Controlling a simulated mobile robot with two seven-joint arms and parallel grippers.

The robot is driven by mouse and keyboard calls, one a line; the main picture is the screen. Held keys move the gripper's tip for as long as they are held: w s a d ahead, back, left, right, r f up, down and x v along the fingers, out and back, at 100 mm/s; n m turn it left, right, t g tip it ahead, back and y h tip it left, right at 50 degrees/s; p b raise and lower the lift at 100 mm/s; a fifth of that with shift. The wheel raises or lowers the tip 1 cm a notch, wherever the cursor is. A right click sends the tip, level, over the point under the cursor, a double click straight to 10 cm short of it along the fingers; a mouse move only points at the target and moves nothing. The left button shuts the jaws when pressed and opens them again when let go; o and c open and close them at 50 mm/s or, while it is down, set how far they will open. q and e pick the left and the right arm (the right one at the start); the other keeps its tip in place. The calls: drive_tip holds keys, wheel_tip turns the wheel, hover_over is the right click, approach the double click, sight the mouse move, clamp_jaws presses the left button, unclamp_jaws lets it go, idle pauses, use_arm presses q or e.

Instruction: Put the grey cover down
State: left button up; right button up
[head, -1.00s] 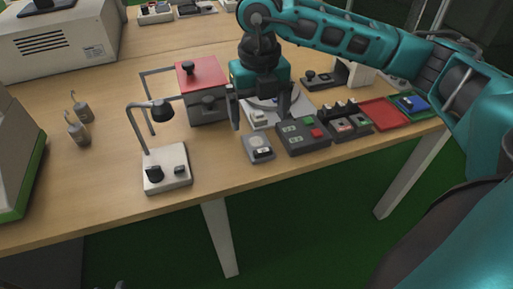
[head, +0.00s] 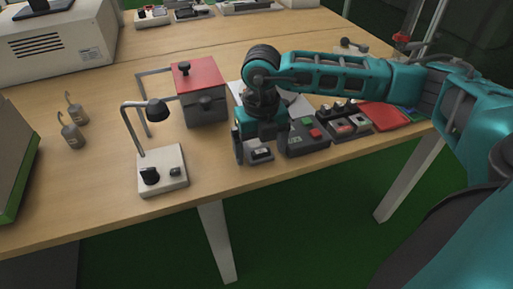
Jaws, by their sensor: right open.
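A small grey switch unit (head: 261,154) sits near the table's front edge, with a dark and white switch on its top. Its rear part, where a grey cover would be, is hidden behind my right gripper, so I cannot tell whether the cover is up or down. My right gripper (head: 262,154) is open and points down over this unit, one finger at its left side and the other towards its right. I cannot tell whether the fingers touch it. My left gripper is out of view.
A grey box with a red lid (head: 203,98) stands behind left. A white base with a lamp-like arm (head: 162,172) stands left. Bare table lies between.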

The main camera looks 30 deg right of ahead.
sight(261, 149)
drive_tip(key=c, duration=1.2)
drive_tip(key=shift+r, duration=0.1)
drive_tip(key=shift+c, duration=0.2)
wheel_tip(261, 149, up, 20)
drive_tip(key=p, duration=0.3)
drive_tip(key=shift+p, duration=0.3)
